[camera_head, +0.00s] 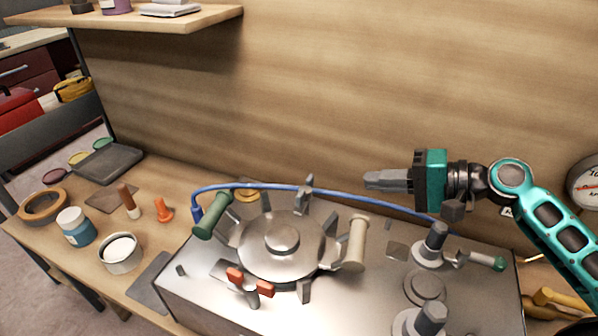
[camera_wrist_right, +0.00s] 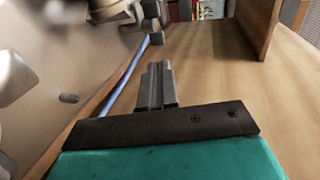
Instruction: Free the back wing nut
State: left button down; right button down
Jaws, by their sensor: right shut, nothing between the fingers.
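A round metal lid (camera_head: 262,258) with a central knob sits on the steel box (camera_head: 190,290). At the lid's back edge stands a grey upright piece (camera_head: 306,188), which looks like the back wing nut. The blue hose passes close by it. A red-winged nut (camera_head: 250,282) is at the lid's front left. My right gripper (camera_head: 368,180) is shut and empty, pointing left, to the right of the back nut and apart from it. Its closed fingers (camera_wrist_right: 155,70) also show in the right wrist view. My left gripper is not in view.
A blue hose (camera_head: 385,204) arches behind the lid. A green handle (camera_head: 211,216) and a cream handle (camera_head: 355,245) flank it. Grey valve posts (camera_head: 432,247) stand at right. A wooden wall (camera_head: 400,90) rises behind, with a shelf (camera_head: 190,19) at upper left. Jars (camera_head: 76,228) stand left.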

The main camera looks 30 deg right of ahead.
aim_at(312, 183)
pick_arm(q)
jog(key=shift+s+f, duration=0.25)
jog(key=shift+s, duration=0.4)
pick_arm(e)
jog(key=shift+s+d, duration=0.1)
jog(key=shift+s, duration=0.2)
jog(key=x, duration=1)
jog(key=shift+f, duration=0.1)
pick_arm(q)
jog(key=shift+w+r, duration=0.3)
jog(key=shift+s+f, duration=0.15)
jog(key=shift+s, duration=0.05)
